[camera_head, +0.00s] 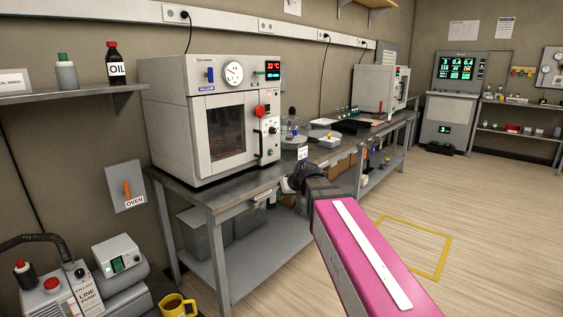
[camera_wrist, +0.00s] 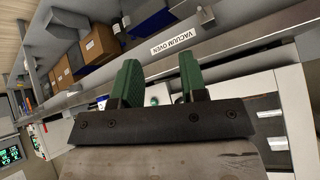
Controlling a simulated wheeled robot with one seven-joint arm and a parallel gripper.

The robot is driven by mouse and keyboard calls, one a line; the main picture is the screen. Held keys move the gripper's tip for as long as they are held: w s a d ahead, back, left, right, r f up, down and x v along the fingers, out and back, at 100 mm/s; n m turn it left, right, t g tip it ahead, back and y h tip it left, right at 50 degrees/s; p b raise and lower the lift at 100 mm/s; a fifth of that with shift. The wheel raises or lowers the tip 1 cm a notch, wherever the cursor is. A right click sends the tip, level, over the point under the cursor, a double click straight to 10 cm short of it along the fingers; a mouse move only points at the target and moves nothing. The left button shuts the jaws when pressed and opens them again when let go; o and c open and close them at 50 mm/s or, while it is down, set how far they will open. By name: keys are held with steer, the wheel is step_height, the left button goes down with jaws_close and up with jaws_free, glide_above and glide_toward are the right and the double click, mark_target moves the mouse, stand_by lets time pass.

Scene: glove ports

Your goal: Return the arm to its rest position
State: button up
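My arm, with a pink link, reaches from the bottom right toward the workbench in the head view. My gripper (camera_head: 290,185) shows small and dark there, in front of the bench's front edge. In the wrist view, my gripper (camera_wrist: 159,72) has two green fingers standing well apart. Nothing is visibly held between them. The bench edge with a "VACUUM OVEN" label (camera_wrist: 173,42) lies beyond the fingers. I cannot tell the exact gap between gripper and bench.
The vacuum oven (camera_head: 210,110) stands on the workbench (camera_head: 213,199), with glassware and trays to its right. A line pump (camera_head: 85,295) and yellow mug (camera_head: 177,305) are at lower left. Boxes (camera_wrist: 100,45) sit on the lower shelf. The floor (camera_head: 480,210) at right is clear.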

steer(key=s+d+f+m+g+h, duration=0.2)
steer(key=s+d+f, duration=0.6)
steer(key=f, duration=0.4)
steer(key=s+d+f+m+g+h, duration=0.2)
steer(key=s+d+f+g+h, duration=0.1)
steer(key=s+d+f, duration=0.6)
step_height(320, 180, down, 4)
steer(key=shift+s+d+r+m+g, duration=0.2)
steer(key=shift+s+d+m+g, duration=0.1)
steer(key=shift+s+g, duration=0.4)
steer(key=shift+w+a, duration=0.15)
